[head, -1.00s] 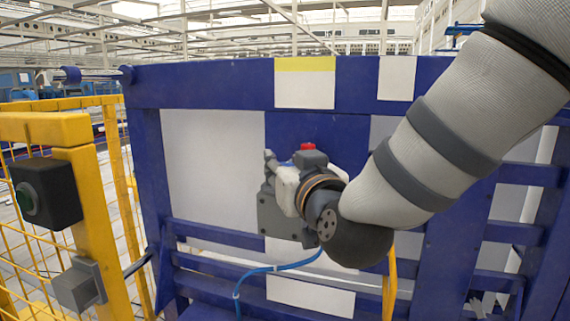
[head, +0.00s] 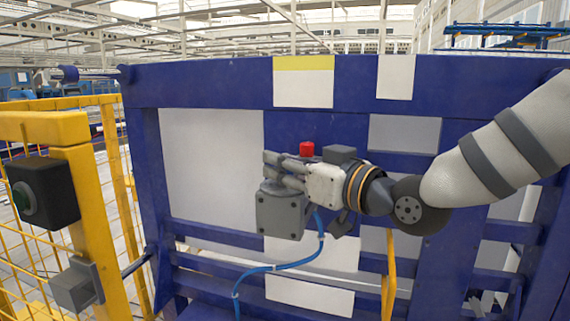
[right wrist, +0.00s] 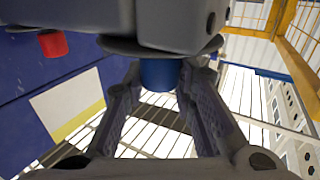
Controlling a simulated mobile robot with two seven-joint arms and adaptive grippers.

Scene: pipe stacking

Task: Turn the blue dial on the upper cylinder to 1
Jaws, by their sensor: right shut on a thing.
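The blue dial (right wrist: 158,77) shows in the right wrist view, under a grey body (right wrist: 175,22) that fills the top of that view. My right gripper (right wrist: 160,88) has a finger on each side of the dial and is shut on it. In the head view my right gripper (head: 276,167) points left, just above a grey block (head: 281,213) on the blue frame. The dial is hidden there, and I cannot read its number or setting. My left gripper is not in view.
A red knob (head: 306,149) is just above my right gripper, close to it. A blue hose (head: 275,268) and a yellow hose (head: 390,275) hang in front of the blue frame (head: 200,84). A yellow fence post (head: 95,220) with a dark button box (head: 45,192) stands at left.

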